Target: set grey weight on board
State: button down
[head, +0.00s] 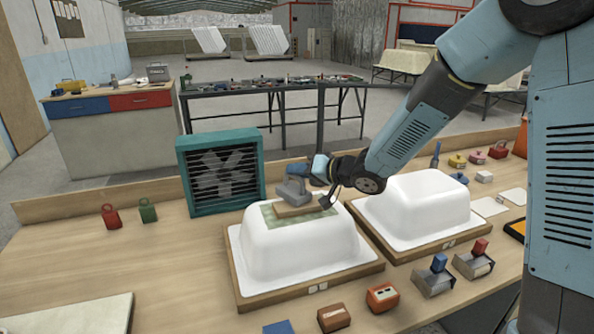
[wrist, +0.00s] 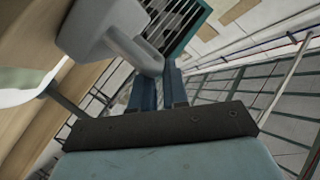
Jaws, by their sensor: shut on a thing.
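The grey weight (head: 291,189) has a block body and a loop handle. My gripper (head: 308,172) is shut on its handle. In the wrist view the weight (wrist: 92,28) is at the upper left, its handle at my blue fingers (wrist: 158,88). The brown board (head: 310,208) lies on a green patch (head: 270,217) on top of the left white tub shell (head: 270,250). The weight appears at or just above the board's left part; I cannot tell whether they touch.
A teal fan (head: 221,168) stands behind the left shell. A second white shell (head: 425,205) is at the right. Red (head: 110,216) and green (head: 148,210) weights stand at the left. Clamps and blocks (head: 382,298) line the front. The left of the bench (head: 130,260) is largely clear.

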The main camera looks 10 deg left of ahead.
jog(key=c, duration=1.6)
grip_release()
jog(key=shift+f, duration=0.15)
jog(key=o, duration=0.5)
jog(key=shift+r, duration=0.25)
jog(key=v, duration=1.2)
